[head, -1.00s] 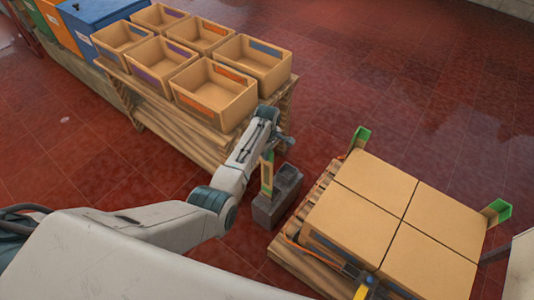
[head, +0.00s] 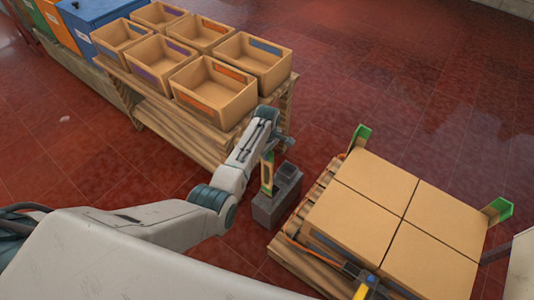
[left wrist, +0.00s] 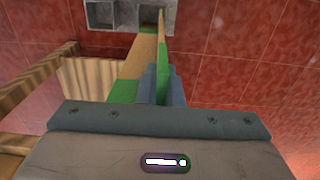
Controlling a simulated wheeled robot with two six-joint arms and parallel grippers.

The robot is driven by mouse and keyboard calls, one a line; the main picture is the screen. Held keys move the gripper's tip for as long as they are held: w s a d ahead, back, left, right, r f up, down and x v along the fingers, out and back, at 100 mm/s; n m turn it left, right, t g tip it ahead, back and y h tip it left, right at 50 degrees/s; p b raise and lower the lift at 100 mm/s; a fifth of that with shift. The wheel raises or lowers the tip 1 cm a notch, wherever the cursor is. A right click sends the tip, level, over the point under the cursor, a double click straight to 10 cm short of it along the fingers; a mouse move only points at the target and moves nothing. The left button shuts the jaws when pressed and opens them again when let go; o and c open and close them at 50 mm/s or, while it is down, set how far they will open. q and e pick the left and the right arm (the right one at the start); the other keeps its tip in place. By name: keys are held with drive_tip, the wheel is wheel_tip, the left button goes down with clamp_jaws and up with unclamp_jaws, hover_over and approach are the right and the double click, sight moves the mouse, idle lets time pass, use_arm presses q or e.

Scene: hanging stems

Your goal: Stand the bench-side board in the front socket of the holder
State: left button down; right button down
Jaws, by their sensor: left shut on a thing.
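My left gripper (head: 272,150) is shut on a tan corner board with green ends (head: 267,172) and holds it roughly upright over the grey holder (head: 263,212). In the left wrist view the board (left wrist: 149,47) runs from between the fingers (left wrist: 160,85) to the holder (left wrist: 126,18). My right gripper is out of view.
A pallet with stacked cartons (head: 375,185) stands right of the holder, with green-ended boards (head: 360,136) at its corners. A wooden bench with open boxes (head: 215,90) stands behind and left. Red floor is free beyond, between bench and pallet.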

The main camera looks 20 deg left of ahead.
use_arm(q)
drive_tip(key=c, duration=1.5)
unclamp_jaws()
wheel_tip(320, 180, up, 11)
drive_tip(key=shift+f, duration=0.1)
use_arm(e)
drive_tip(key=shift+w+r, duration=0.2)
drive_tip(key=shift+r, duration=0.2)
